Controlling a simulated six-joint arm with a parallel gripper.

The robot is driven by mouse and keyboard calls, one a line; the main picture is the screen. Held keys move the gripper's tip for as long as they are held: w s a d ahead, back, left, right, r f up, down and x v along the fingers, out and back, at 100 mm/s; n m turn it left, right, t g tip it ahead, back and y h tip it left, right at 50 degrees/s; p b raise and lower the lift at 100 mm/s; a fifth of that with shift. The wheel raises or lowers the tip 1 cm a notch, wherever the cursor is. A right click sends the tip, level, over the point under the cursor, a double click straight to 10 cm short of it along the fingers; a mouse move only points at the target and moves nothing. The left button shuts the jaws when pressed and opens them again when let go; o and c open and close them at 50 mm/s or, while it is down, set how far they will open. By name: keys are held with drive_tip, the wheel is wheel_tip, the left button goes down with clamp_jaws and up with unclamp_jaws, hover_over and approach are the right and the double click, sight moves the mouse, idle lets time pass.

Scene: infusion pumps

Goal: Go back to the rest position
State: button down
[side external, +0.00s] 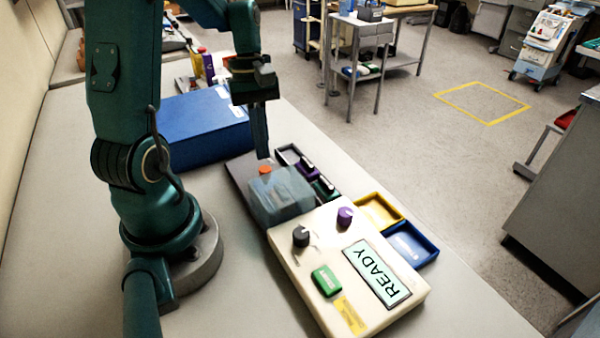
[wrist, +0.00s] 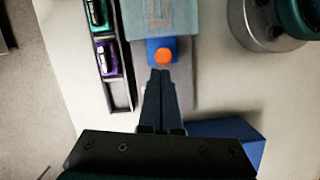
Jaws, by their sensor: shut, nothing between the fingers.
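My gripper (side external: 262,153) is shut and empty, pointing down above the far end of the pump. In the wrist view its fingertips (wrist: 160,76) are together, just beside an orange knob (wrist: 163,55) on a blue part. The orange knob also shows in the side view (side external: 265,170). The cream pump (side external: 320,310) lies on the bench with a screen reading READY (side external: 377,273), a green button (side external: 326,281), a black knob (side external: 301,236) and a purple knob (side external: 345,215). A translucent cover (side external: 283,195) sits at the pump's far end.
A blue box (side external: 205,130) stands behind the pump, near my arm. A dark rack (wrist: 121,95) holds a purple item (wrist: 106,58) and a green item (wrist: 97,13). A yellow tray (side external: 379,211) and a blue tray (side external: 410,244) lie right of the pump. The bench front is clear.

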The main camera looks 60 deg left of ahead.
drive_tip(key=v, duration=0.7)
drive_tip(key=d+r+m+t+y, duration=0.1)
drive_tip(key=d+r+m, duration=0.25)
drive_tip(key=d, duration=0.25)
drive_tip(key=s+d+f+m+t+y, duration=0.1)
drive_tip(key=s+d+m+t, duration=0.3)
drive_tip(key=d+m, duration=0.4)
drive_tip(key=m+t, duration=0.1)
drive_tip(key=m, duration=0.3)
drive_tip(key=shift+s+d+y, duration=0.25)
drive_tip(key=shift+d+y, duration=0.1)
drive_tip(key=shift+y, duration=0.05)
drive_tip(key=c, duration=1.5)
unclamp_jaws()
drive_tip(key=shift+f, duration=0.15)
drive_tip(key=shift+c, duration=0.2)
